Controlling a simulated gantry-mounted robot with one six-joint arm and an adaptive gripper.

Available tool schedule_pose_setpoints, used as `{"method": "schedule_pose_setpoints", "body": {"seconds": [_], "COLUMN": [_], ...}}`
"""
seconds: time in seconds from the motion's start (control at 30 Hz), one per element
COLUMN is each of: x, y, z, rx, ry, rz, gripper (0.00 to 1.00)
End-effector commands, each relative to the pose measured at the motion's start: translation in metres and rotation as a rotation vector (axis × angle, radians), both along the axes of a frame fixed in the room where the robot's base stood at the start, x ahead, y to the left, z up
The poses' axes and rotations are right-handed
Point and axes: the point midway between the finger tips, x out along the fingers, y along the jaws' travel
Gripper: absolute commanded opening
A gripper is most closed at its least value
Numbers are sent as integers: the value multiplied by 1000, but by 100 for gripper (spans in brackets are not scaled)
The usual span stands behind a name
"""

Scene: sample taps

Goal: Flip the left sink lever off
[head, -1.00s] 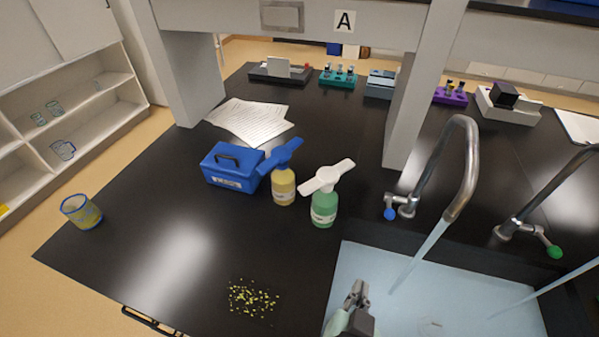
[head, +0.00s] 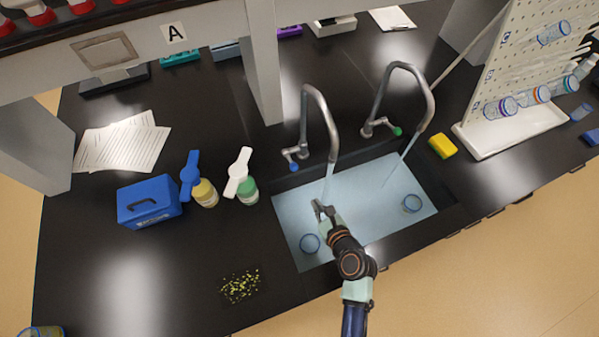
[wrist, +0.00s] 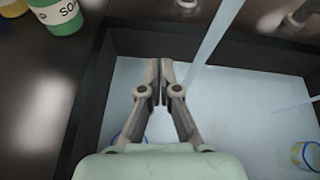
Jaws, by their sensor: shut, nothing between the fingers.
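The left sink tap (head: 330,125) is a grey curved spout at the sink's back edge. Its lever (head: 290,154) has a blue tip and points left and forward from the tap's base. Water runs from this spout into the sink. My gripper (head: 317,204) is over the left part of the sink, in front of and to the right of the blue lever, and apart from it. In the wrist view my gripper (wrist: 160,70) has its fingertips together and empty, with the water stream just to their right. The blue tip is not visible in the wrist view.
The right tap (head: 428,95), with a green-tipped lever (head: 397,131), also runs. A yellow sponge (head: 442,146) and drying rack (head: 515,70) are at right.

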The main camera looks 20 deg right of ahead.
Motion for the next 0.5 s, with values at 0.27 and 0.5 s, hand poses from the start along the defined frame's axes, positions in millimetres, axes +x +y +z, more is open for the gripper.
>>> {"method": "schedule_pose_setpoints", "body": {"seconds": [0.27,0.5], "x": [5,42], "y": [1,2], "z": [-2,-21], "rx": [-5,-6], "ry": [-1,-1], "rz": [6,8], "gripper": [0,0]}}
